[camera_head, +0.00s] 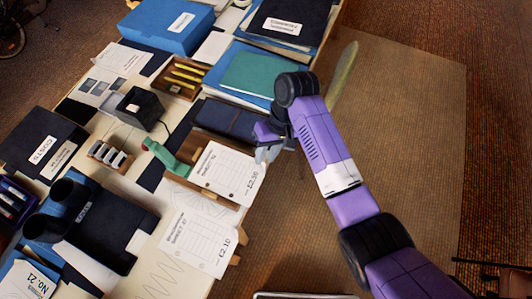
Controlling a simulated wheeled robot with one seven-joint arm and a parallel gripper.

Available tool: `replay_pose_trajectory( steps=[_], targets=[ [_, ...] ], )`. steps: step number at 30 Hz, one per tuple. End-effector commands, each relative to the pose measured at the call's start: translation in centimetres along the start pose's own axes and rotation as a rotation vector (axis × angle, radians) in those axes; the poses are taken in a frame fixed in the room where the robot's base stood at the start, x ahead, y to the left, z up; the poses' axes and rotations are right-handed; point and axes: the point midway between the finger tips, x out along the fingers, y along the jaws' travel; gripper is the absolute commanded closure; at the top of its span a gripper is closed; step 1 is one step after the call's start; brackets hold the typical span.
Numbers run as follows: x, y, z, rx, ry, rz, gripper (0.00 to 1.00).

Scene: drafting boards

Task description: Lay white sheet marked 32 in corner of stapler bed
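A white printed sheet (228,174) lies over the wooden stapler bed (207,141), beside the green stapler (163,154). Its number is too small to read surely. Its upper left edge is near the stapler, and its right side reaches toward the bed's right end. A second white printed sheet (199,242) lies lower down on the table, apart from the bed; its number is also hard to read. My gripper (266,154) is at the upper right edge of the sheet on the bed. Its fingertips are small and partly hidden by the wrist, so their grip does not show.
A dark blue book (229,119) and a green folder (260,76) on blue folders lie just behind the bed. A pencil tray (184,77), black box (140,108) and dark binders (42,143) crowd the left. Open floor lies to the right.

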Motion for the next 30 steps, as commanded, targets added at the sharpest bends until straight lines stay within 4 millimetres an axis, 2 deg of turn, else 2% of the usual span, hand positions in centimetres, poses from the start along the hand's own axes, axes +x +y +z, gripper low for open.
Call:
replay_pose_trajectory(
  steps=[8, 21, 25, 30],
  targets=[
    [-0.4, 0.0, 0.0, 0.000, 0.001, 0.000, 0.73],
    [-6.6, 0.1, -0.1, 0.000, 0.002, 0.000, 0.73],
    [-7.6, 0.0, -0.1, 0.000, 0.002, 0.000, 0.73],
    [-7.8, 0.0, 0.0, 0.000, 0.000, 0.000, 0.73]
  ],
)
